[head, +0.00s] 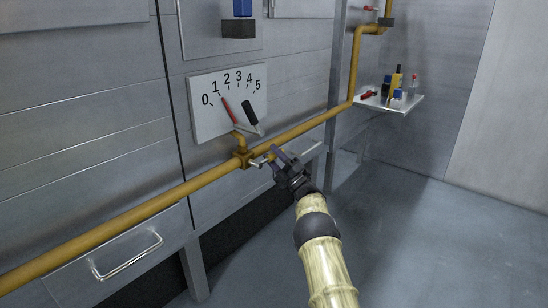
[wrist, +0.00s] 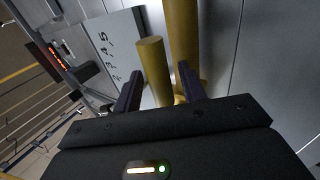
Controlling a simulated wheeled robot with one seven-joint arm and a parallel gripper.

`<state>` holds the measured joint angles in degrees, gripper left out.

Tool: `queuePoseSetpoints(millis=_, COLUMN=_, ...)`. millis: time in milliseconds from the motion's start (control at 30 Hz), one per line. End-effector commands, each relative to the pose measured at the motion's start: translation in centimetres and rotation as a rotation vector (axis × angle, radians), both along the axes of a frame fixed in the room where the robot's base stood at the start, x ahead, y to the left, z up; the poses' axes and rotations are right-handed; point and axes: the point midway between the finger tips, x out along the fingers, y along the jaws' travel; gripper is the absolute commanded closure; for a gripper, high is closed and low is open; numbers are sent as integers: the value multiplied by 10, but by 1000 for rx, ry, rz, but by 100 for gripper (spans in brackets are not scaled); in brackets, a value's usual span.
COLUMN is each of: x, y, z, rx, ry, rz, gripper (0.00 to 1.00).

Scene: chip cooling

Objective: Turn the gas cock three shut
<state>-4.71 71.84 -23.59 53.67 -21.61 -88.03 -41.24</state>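A yellow gas pipe (head: 115,213) runs along the metal wall, with a darker fitting (head: 243,158) below a white dial panel (head: 197,120) numbered 0 to 5. A small light-coloured piece, possibly the cock's lever (head: 257,162), sticks out beside the fitting; I cannot tell its number or position. My gripper (head: 272,158) is just right of it, close to the pipe. In the wrist view my gripper (wrist: 158,88) has its two dark fingers apart, with a yellow stub (wrist: 153,62) showing between or beyond them. I cannot tell whether they touch it.
A small shelf (head: 408,104) with bottles and a red item stands at the right. A drawer handle (head: 128,261) juts out at lower left. The floor (head: 420,220) at right is clear.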

Motion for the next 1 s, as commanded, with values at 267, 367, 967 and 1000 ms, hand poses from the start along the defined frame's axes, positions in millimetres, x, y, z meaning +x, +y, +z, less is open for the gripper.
queuePoseSetpoints(millis=267, x=-5, y=-7, z=-4, rx=0, ry=3, rz=-2, gripper=59)
queuePoseSetpoints(millis=367, x=-12, y=-14, z=-10, rx=1, ry=4, rz=-2, gripper=59)
queuePoseSetpoints(millis=967, x=-81, y=-86, z=-75, rx=0, ry=4, rz=-3, gripper=59)
queuePoseSetpoints(millis=1000, x=-86, y=-90, z=-80, rx=0, ry=4, rz=-3, gripper=59)
